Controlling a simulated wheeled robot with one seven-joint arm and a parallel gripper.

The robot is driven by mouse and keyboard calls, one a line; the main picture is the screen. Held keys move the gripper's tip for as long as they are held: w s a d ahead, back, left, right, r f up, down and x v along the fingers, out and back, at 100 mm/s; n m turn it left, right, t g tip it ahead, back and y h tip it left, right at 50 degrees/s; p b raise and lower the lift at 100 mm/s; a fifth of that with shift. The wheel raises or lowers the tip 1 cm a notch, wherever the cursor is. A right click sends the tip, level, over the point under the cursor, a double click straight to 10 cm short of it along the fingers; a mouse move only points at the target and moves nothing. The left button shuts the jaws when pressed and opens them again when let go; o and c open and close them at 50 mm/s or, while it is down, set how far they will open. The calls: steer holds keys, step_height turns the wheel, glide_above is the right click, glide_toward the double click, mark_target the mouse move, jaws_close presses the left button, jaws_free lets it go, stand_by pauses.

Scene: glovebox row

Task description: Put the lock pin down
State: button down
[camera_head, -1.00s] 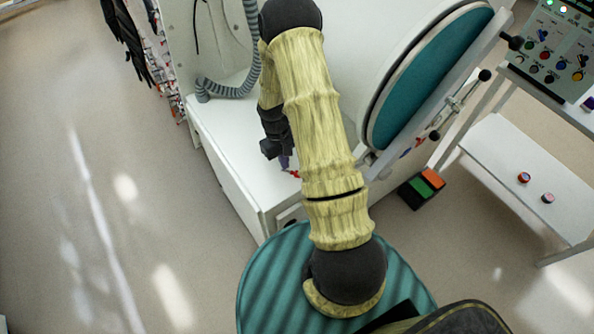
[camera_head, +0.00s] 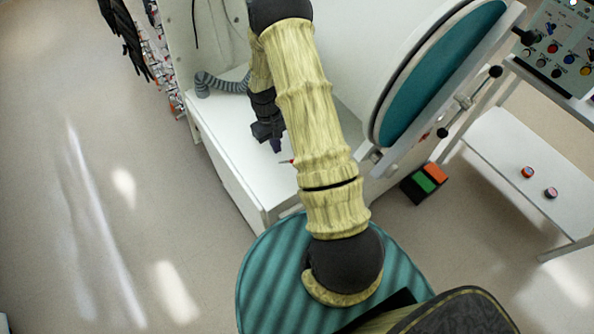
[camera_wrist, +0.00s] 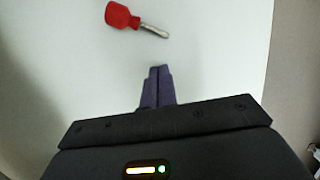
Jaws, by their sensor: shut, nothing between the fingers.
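The lock pin (camera_wrist: 124,17) has a red handle and a short metal shaft. It lies on the white surface (camera_wrist: 210,60) in the wrist view, at the upper left, apart from my fingers. In the head view a small red bit of the pin (camera_head: 286,161) shows on the white ledge (camera_head: 232,150), mostly hidden behind my arm. My gripper (camera_wrist: 160,70) has its purple fingers shut together and empty, pointing toward the pin with a gap between. It also shows in the head view (camera_head: 276,146), above the ledge.
A round teal door (camera_head: 440,75) stands open at the right of the arm. A grey ribbed hose (camera_head: 222,84) lies at the back of the ledge. A white bench (camera_head: 525,170) with two small round items and a control panel (camera_head: 560,45) stand at the right. The floor at left is clear.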

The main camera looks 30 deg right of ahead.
steer(key=shift+w+a, duration=0.1)
steer(key=shift+w, duration=0.2)
stand_by(0.4)
steer(key=shift+a, duration=0.1)
steer(key=shift+s+r+p, duration=0.1)
steer(key=shift+r+p, duration=0.5)
steer(key=shift+r, duration=0.2)
steer(key=shift+f, duration=0.1)
steer(key=shift+s, duration=0.1)
steer(key=shift+d+r+p, duration=0.2)
steer(key=shift+r+p, duration=0.2)
steer(key=shift+r, duration=0.2)
steer(key=w+b, duration=0.1)
steer(key=w, duration=0.3)
steer(key=w+a+b, duration=0.1)
steer(key=w, duration=0.3)
steer(key=w+b, duration=0.2)
steer(key=w, duration=0.2)
steer(key=shift+w+a+f, duration=0.1)
steer(key=shift+a+f, duration=0.15)
steer(key=shift+d, duration=0.1)
